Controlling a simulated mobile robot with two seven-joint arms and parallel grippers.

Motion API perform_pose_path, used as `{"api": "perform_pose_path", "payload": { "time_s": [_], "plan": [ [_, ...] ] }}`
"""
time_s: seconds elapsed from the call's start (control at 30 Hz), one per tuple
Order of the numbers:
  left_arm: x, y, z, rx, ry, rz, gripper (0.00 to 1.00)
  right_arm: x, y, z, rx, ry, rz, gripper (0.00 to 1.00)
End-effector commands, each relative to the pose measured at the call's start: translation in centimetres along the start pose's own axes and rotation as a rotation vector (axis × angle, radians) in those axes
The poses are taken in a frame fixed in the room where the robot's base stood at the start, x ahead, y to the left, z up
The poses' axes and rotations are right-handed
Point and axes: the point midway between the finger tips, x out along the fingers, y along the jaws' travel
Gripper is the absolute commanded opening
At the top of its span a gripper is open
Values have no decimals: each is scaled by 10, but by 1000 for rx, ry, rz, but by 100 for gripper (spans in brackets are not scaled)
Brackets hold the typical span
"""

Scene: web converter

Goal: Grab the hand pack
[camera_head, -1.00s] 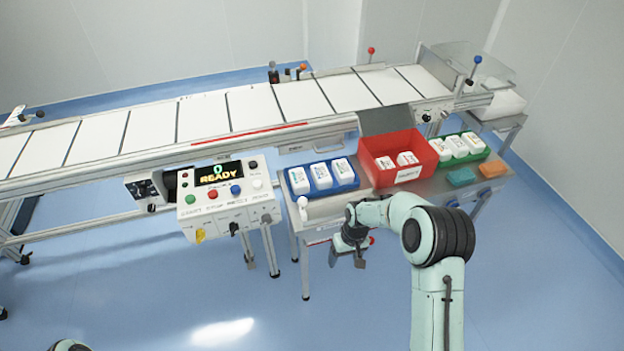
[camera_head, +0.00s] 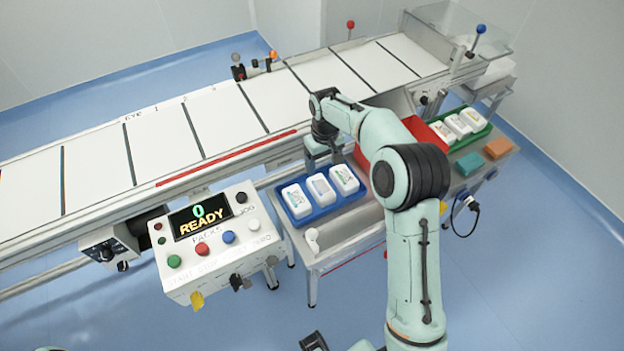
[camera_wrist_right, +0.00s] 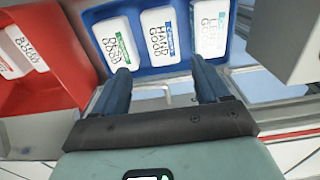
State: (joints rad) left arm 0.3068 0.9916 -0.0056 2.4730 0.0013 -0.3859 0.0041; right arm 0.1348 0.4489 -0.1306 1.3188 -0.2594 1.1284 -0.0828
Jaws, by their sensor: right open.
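The hand pack is the middle white pack in the blue tray; its label reads HAND GOOD in the right wrist view (camera_wrist_right: 161,36), and it also shows in the head view (camera_head: 321,188). The blue tray (camera_head: 312,217) holds two other white packs, one at each side. My right gripper (camera_head: 324,160) is open and empty, at the tray's conveyor-side edge. In the right wrist view its two fingers (camera_wrist_right: 158,72) point toward the tray, with the hand pack between their lines and apart from them. My left gripper is not in view.
The green tray (camera_head: 486,134) with packs, a teal block (camera_head: 469,163) and an orange block (camera_head: 497,147) lie further right. The conveyor (camera_head: 190,120) runs behind; a control box (camera_head: 215,245) reads READY.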

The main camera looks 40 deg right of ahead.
Motion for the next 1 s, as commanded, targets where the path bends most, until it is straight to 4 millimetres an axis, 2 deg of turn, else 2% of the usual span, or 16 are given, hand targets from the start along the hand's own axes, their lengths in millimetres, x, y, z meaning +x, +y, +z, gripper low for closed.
{"api": "perform_pose_path", "payload": {
  "time_s": [0.3, 0.57, 0.83, 1.0],
  "plan": [
    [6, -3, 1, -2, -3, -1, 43, 60, 0, 1, 0, -6, -1, 74],
    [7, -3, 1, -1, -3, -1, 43, 81, -1, 0, 0, -3, -1, 74],
    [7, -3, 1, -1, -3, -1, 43, 120, -4, -1, 1, -5, -1, 74],
    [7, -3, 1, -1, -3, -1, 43, 129, -4, -1, 0, -3, -1, 74]
  ]
}}
